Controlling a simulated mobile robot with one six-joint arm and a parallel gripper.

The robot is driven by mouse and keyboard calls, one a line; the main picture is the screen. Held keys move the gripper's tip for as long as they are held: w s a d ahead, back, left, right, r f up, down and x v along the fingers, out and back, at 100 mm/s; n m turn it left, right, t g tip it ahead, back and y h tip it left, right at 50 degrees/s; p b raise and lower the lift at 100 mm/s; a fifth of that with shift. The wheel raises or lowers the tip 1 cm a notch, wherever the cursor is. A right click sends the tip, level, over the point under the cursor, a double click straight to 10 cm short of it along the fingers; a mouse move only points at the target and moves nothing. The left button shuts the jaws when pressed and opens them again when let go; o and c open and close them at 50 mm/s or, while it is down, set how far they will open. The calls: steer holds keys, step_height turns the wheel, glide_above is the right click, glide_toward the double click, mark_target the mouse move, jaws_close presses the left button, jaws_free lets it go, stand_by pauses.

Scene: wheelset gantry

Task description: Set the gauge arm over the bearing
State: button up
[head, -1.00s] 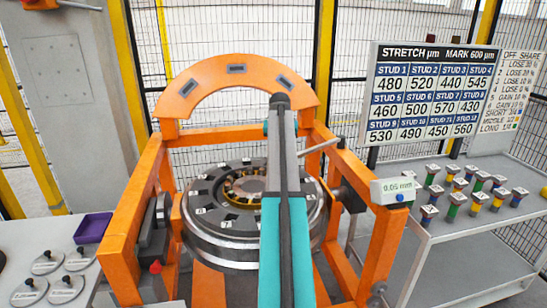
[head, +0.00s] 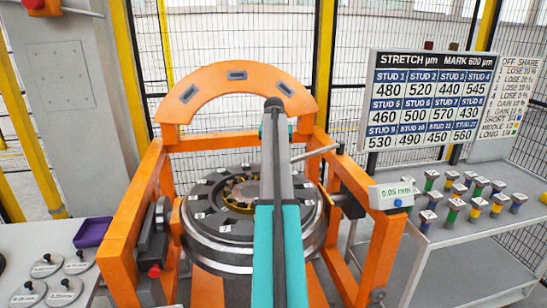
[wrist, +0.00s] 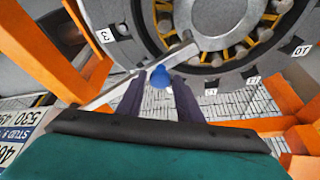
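The gauge arm is a thin grey bar (head: 312,153) reaching left from the gantry's right side in the head view. In the wrist view the bar (wrist: 120,91) runs diagonally, and its flat end overlaps the edge of the bearing's roller ring. The bearing (head: 240,193), with yellow cage and rollers, sits inside a dark numbered ring; it also shows in the wrist view (wrist: 222,17). My gripper (wrist: 160,80) has its two dark fingers closed around the blue knob (wrist: 159,76) under the bar. In the head view my arm hides the gripper and part of the bearing.
The orange gantry frame (head: 128,235) and its arch (head: 200,88) surround the bearing. A 0.05 mm readout box (head: 393,195) sits on the right post. A shelf (head: 455,240) with several coloured studs stands right; a purple tray (head: 92,232) and several discs lie left.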

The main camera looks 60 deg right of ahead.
steer(key=shift+r, duration=0.15)
steer(key=b+v, duration=0.3)
steer(key=v, duration=1)
steer(key=shift+a+r+b, duration=0.2)
steer(key=shift+b, duration=0.2)
steer(key=shift+r, duration=0.1)
